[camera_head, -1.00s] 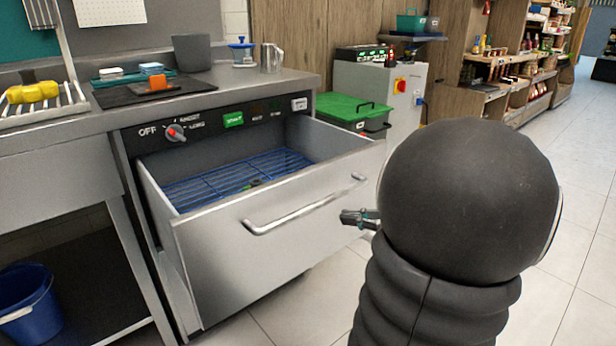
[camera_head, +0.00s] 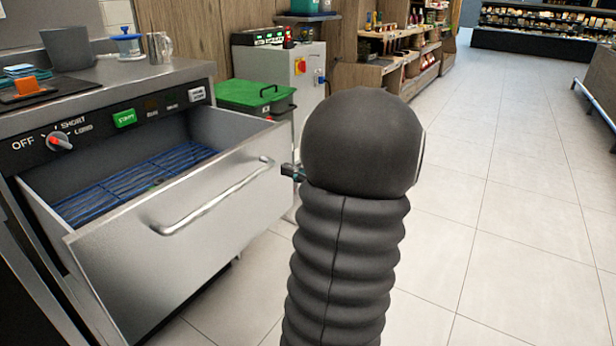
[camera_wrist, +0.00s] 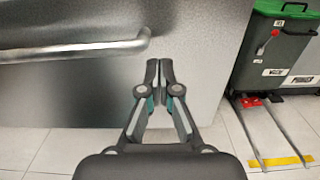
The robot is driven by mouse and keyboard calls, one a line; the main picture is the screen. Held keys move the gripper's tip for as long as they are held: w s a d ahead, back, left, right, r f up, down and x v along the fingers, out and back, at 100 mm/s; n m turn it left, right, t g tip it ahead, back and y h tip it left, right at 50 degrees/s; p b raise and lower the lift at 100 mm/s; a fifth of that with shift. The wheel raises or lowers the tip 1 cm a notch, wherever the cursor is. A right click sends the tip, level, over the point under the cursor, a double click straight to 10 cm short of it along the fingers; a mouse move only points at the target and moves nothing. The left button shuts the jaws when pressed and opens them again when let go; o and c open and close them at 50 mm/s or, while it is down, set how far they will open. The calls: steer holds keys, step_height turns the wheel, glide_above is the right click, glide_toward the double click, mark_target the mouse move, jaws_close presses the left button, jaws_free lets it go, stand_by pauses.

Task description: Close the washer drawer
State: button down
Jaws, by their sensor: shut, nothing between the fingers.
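The washer drawer (camera_head: 190,235) is pulled out, with a steel front and a long bar handle (camera_head: 212,198). A blue wire rack (camera_head: 135,182) lies inside it. The washer's control panel (camera_head: 95,128) sits above the opening. My gripper (camera_head: 290,171) is near the right end of the drawer front, mostly hidden behind my arm in the head view. In the wrist view my gripper (camera_wrist: 159,66) is shut and empty, its tips in front of the drawer face (camera_wrist: 195,40). The handle (camera_wrist: 75,50) is to the left of the tips. I cannot tell whether the tips touch the face.
A green-lidded bin (camera_head: 252,97) stands just right of the washer, by a grey cabinet (camera_head: 280,70). The counter (camera_head: 130,75) above holds a grey pot (camera_head: 68,50) and a metal jug (camera_head: 160,47). Tiled floor (camera_head: 480,200) is open to the right.

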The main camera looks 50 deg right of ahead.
steer(key=shift+w+a, duration=0.15)
steer(key=shift+w, duration=2.3)
steer(key=shift+w, duration=0.1)
